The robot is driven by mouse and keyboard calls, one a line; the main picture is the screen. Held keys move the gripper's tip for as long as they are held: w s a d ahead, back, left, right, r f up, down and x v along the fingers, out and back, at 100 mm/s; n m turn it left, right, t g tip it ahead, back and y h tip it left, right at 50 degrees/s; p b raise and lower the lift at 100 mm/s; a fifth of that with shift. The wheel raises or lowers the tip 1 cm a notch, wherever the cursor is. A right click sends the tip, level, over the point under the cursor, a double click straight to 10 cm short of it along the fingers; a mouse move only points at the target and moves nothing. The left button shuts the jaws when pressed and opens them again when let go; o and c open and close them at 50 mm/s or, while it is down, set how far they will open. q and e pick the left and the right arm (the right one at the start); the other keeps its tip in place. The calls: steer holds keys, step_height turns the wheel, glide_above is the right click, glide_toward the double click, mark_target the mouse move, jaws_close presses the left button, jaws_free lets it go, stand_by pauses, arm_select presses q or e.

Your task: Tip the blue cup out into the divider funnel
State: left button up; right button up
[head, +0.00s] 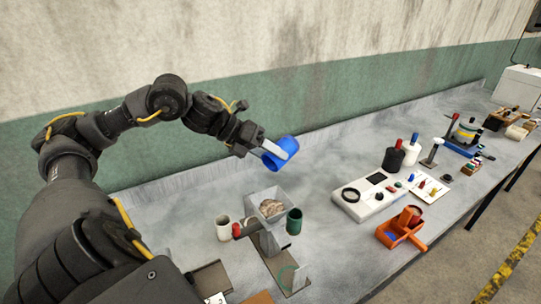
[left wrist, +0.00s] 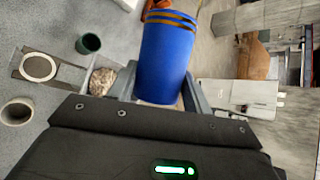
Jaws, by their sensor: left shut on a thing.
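The blue cup (head: 290,146) is in my left gripper (head: 276,151), which is shut around its side. The cup is tipped far over, close to lying on its side, in the air above and behind the divider funnel. In the left wrist view the blue cup (left wrist: 165,62) sits between the fingers; its inside is hidden there. The divider funnel (head: 262,193) is a grey square hopper on a stand on the bench. A pale brown heap of grain (head: 270,208) lies in it and also shows in the left wrist view (left wrist: 103,82). My right gripper is not in view.
A white cup (head: 223,230) stands left of the funnel and a green cup (head: 294,222) right of it. A white instrument (head: 372,203), bottles (head: 393,157) and an orange tray (head: 392,238) stand further right. The wall is behind; bare bench lies between funnel and instrument.

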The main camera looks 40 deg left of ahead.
arm_select(q)
steer(key=shift+r, duration=0.5)
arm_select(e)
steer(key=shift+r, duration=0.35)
arm_select(q)
steer(key=g+p, duration=0.1)
steer(key=p, duration=0.4)
steer(key=shift+r+p, duration=0.4)
steer(key=shift+w+f, duration=0.1)
steer(key=shift+f, duration=0.05)
steer(key=shift+n+g, duration=0.3)
steer(key=shift+g, duration=0.1)
steer(key=shift+n+g+p, duration=0.3)
steer(key=shift+n+g, duration=0.1)
steer(key=shift+g, duration=0.5)
steer(key=shift+r+n+g+y, duration=0.2)
steer(key=shift+n+g+y, duration=0.1)
steer(key=shift+g, duration=0.7)
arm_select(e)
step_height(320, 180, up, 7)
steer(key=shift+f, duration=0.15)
